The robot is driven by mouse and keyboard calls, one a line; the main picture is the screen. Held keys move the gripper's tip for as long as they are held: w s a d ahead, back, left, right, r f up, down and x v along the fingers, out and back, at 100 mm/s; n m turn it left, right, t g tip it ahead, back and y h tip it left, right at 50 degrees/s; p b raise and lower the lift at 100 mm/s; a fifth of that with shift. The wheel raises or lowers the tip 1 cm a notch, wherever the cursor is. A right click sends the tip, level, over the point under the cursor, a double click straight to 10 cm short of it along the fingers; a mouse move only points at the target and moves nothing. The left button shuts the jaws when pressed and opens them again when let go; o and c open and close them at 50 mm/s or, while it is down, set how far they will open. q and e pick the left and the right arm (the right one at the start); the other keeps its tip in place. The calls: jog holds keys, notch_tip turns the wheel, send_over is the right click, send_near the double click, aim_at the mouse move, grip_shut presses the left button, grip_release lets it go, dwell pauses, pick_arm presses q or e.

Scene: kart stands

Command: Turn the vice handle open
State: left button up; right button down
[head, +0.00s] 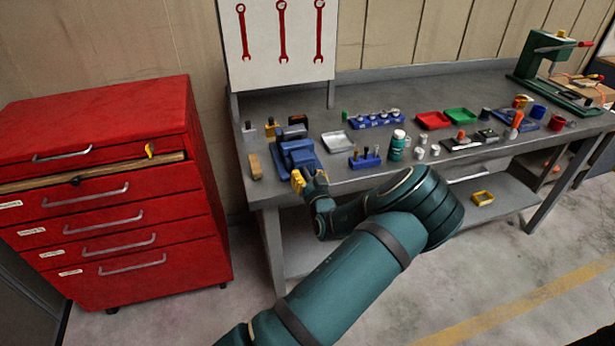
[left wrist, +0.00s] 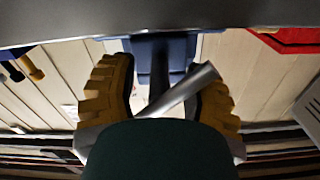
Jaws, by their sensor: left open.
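The blue vice (head: 296,154) stands at the front left edge of the grey workbench, and part of it shows in the left wrist view (left wrist: 180,50). My left gripper (head: 301,181) is at the front of the vice. In the left wrist view the yellow fingers (left wrist: 161,95) are open, one on each side of the silver vice handle (left wrist: 184,89) and the dark screw (left wrist: 159,65). The handle lies at a slant, its upper end close to the right finger. Contact cannot be told. In the head view my gripper hides the handle. My right gripper is not in view.
The grey workbench (head: 390,88) holds a silver tray (head: 337,141), a green bottle (head: 397,146) and a blue tool holder (head: 364,160) right of the vice. A red drawer cabinet (head: 115,215) stands left, one drawer partly open. Open floor lies in front.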

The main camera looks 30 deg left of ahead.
pick_arm(q)
grip_shut()
jog(key=shift+m, duration=0.4)
jog(key=m, duration=0.3)
jog(key=shift+m, duration=0.3)
jog(key=m, duration=0.4)
jog(key=shift+m, duration=0.3)
grip_release()
